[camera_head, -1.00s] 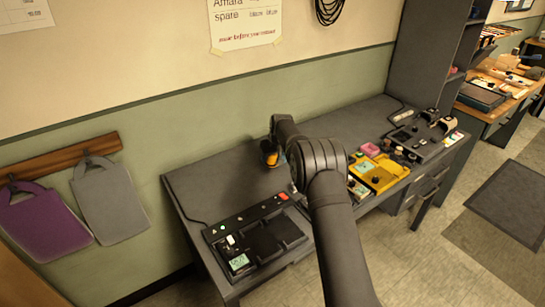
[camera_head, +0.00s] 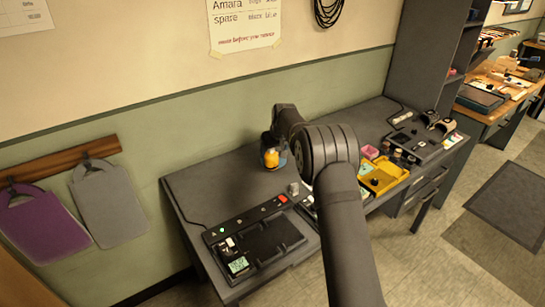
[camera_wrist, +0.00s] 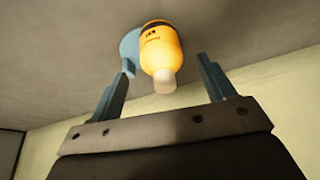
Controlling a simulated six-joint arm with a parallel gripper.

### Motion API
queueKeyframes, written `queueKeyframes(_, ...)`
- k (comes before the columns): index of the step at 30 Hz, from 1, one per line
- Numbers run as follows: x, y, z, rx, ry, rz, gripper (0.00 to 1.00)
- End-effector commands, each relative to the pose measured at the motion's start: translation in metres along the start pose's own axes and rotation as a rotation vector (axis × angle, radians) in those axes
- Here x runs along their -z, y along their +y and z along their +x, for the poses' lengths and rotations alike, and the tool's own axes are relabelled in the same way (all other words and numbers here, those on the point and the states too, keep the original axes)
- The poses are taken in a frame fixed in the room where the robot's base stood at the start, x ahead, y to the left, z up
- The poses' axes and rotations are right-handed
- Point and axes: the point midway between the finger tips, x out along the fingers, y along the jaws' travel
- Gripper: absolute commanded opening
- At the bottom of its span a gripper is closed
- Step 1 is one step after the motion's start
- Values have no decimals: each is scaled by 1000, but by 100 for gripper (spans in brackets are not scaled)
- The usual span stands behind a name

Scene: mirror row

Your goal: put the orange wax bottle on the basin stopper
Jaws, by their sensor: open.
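The orange wax bottle (camera_head: 271,159) stands on the dark bench near the wall. In the wrist view the orange bottle (camera_wrist: 161,50) has a dark band and a pale tip, and shows between the fingertips with gaps on both sides. My gripper (camera_wrist: 165,66) is open and empty. A blue rounded thing (camera_wrist: 130,48) is close behind the bottle, partly hidden by it. In the head view my wrist hides much of the gripper. A small grey cylinder (camera_head: 294,189) stands on the bench in front of the bottle; I cannot tell whether it is the basin stopper.
A black tray unit (camera_head: 262,240) with buttons is at the bench's front left. My arm covers the bench's middle front. Bench left of the bottle is clear.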

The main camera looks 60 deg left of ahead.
Motion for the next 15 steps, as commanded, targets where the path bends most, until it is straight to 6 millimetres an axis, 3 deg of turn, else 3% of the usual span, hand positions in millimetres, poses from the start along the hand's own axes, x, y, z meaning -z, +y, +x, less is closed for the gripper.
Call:
queueKeyframes(6, 0, 0, -39, 0, 1, 0, 75)
queueKeyframes(15, 0, 0, -56, 1, -2, 0, 75)
